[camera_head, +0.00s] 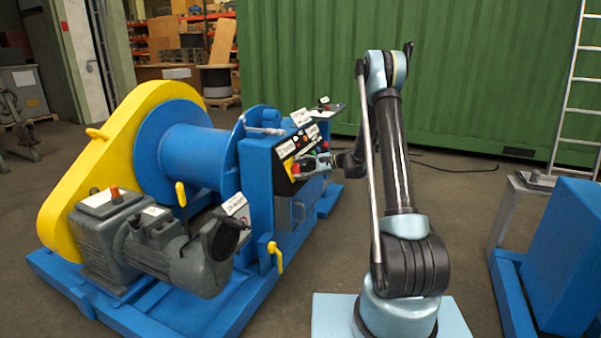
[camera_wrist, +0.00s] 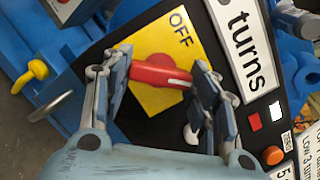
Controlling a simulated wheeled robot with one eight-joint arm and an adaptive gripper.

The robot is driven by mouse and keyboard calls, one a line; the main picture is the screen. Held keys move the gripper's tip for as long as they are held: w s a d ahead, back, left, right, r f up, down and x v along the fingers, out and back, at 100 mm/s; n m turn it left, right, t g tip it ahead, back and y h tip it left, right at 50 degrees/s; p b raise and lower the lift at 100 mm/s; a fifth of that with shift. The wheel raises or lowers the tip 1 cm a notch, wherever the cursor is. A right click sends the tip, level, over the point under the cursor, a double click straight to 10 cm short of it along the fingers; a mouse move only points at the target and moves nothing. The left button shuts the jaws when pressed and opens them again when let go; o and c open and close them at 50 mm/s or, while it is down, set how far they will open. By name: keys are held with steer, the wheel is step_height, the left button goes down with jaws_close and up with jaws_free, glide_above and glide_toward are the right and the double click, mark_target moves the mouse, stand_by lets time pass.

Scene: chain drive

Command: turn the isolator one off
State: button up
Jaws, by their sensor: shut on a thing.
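The isolator is a red rotary handle (camera_wrist: 155,74) on a yellow plate (camera_wrist: 180,45) marked "OFF" in the wrist view. The handle lies nearly level across the picture, with a pale mark toward its right end. The "OFF" word is above and right of it. My gripper (camera_wrist: 160,70) is shut on the handle, one finger at each end. In the head view my gripper (camera_head: 318,162) reaches the front of the dark control panel (camera_head: 286,148) on the blue winch frame. The handle is small there and partly hidden by the fingers.
A "turns" label (camera_wrist: 246,45), small red and white squares and an orange round button (camera_wrist: 272,156) sit right of the plate. A yellow lever (camera_wrist: 30,75) is at left. A grey motor (camera_head: 165,240) and blue frame stand left of my arm; another blue unit (camera_head: 565,260) stands right.

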steer(key=n+h, duration=0.1)
steer(key=n, duration=0.3)
steer(key=n+g, duration=0.1)
steer(key=n, duration=0.4)
steer(key=n+h, duration=0.1)
steer(key=n, duration=0.3)
steer(key=shift+r+n+h, duration=0.1)
steer(key=shift+n+h, duration=0.6)
steer(key=shift+n, duration=1.4)
steer(key=o, duration=1.1)
steer(key=shift+c, duration=0.2)
steer(key=shift+r, duration=0.1)
